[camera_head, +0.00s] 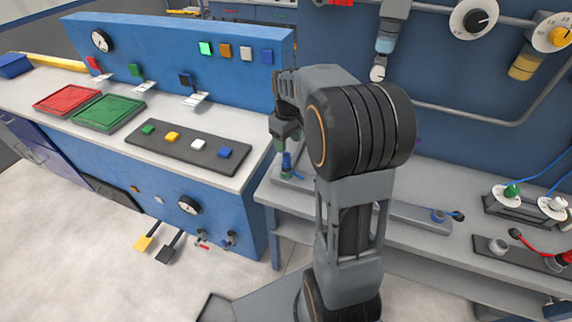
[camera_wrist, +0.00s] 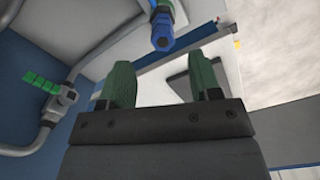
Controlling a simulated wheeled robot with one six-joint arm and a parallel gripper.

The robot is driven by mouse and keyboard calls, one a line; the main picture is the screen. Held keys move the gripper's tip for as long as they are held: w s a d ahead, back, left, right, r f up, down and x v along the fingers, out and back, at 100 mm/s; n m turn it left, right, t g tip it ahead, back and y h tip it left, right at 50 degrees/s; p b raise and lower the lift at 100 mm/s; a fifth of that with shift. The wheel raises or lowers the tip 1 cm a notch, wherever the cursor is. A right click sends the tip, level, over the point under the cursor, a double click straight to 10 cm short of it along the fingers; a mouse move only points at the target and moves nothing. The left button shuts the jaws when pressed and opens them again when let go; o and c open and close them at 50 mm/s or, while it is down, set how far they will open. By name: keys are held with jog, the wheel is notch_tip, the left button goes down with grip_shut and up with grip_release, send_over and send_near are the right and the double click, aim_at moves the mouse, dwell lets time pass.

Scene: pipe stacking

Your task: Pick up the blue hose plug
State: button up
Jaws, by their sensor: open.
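The blue hose plug (camera_wrist: 162,42) shows in the wrist view just beyond my fingertips, with a green ring and more blue behind it. In the head view a small blue upright piece, apparently the same plug (camera_head: 286,161), stands at the left end of the grey bench. My gripper (camera_wrist: 162,62) is open and empty, with its two green fingers apart. The plug lines up with the gap between them, but it is not clearly between them. In the head view my gripper (camera_head: 286,136) is just above the plug, partly hidden by my arm.
A blue console (camera_head: 185,50) with buttons, trays and a dark button panel (camera_head: 188,147) stands close on the left. Pipes (camera_head: 485,112) and gauges are on the back wall.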

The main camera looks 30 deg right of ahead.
aim_at(287, 155)
jog(key=shift+a+f, duration=0.15)
jog(key=shift+f, duration=3.9)
grip_shut()
